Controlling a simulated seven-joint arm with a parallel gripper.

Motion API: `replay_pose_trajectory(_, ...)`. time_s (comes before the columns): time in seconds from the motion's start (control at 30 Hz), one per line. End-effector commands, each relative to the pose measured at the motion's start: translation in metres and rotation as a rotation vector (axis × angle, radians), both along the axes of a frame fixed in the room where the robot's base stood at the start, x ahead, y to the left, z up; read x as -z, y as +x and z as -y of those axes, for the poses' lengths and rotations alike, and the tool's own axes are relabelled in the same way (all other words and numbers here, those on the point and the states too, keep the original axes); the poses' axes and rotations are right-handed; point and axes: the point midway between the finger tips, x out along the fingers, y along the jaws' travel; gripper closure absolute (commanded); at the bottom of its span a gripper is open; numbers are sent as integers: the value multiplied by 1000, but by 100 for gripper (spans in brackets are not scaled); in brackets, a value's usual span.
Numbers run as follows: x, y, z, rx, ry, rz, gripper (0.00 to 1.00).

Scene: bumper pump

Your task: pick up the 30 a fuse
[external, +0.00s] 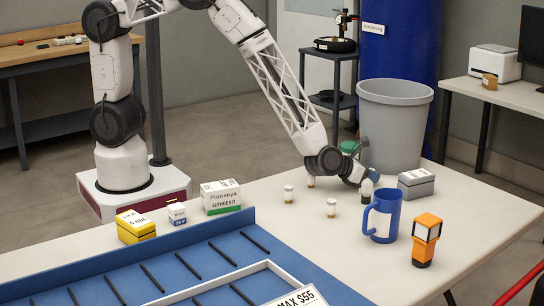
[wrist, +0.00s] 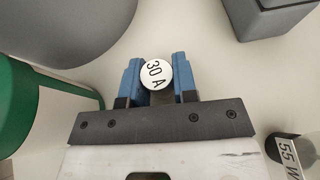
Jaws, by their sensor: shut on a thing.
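The 30 A fuse (wrist: 155,74) shows in the wrist view as a round white top marked "30 A". It sits between the two blue fingers of my gripper (wrist: 157,80), which are shut on it from both sides. The fuse's body below the top is hidden, so I cannot tell whether it touches the table. In the external view my gripper (external: 372,178) is low over the table, left of the grey box, and the fuse is hard to make out there.
A grey bin (external: 394,125), green mug (wrist: 45,105), grey box (external: 416,184) and a "55 W" item (wrist: 289,158) are close around my gripper. A blue mug (external: 382,214) and orange lamp (external: 425,240) stand nearer. Small jars (external: 331,208) stand to the left.

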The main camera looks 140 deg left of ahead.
Motion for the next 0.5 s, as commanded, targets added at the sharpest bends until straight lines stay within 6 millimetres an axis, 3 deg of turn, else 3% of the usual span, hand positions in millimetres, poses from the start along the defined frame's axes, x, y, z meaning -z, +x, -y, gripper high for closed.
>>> replay_pose_trajectory(0.27, -22, 0, 0, -1, 1, 2, 96)
replay_pose_trajectory(0.5, -58, 0, 0, 0, 1, 1, 96)
